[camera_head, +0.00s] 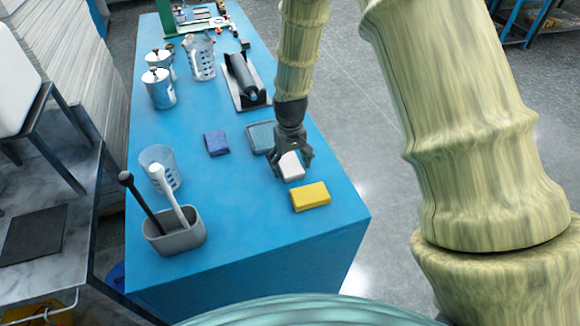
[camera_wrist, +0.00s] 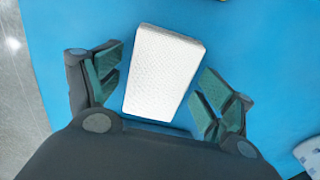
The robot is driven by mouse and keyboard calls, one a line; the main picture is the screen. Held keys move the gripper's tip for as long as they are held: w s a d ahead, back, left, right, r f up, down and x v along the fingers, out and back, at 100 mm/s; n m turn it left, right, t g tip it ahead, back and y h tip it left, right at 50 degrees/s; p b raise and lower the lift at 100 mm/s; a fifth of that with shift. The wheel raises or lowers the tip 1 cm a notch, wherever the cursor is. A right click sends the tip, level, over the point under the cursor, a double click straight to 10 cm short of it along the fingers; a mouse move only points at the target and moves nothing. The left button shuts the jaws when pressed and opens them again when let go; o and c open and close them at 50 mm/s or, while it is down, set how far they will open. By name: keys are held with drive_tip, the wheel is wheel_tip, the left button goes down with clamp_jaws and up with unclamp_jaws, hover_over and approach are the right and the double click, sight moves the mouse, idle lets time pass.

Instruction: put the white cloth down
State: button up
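The white cloth (camera_head: 291,167) is a small folded block near the right edge of the blue table (camera_head: 250,240). It also shows in the wrist view (camera_wrist: 163,73), lying between the fingers with its textured face up. My gripper (camera_head: 291,170) is directly over it, pointing down. In the wrist view my gripper (camera_wrist: 158,85) is open, with blue table surface visible between each green finger pad and the cloth's sides. The cloth appears to rest on the table; the exact height of the fingertips is hard to tell.
A yellow block (camera_head: 310,196) lies just in front of the cloth. A grey bin with brushes (camera_head: 180,240) stands front left. A black roller (camera_head: 242,76) lies farther back. The front middle is clear.

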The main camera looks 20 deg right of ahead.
sight(290, 165)
wheel_tip(290, 165, up, 12)
drive_tip(key=b, duration=0.2)
drive_tip(key=shift+f, duration=0.2)
idle(0.6)
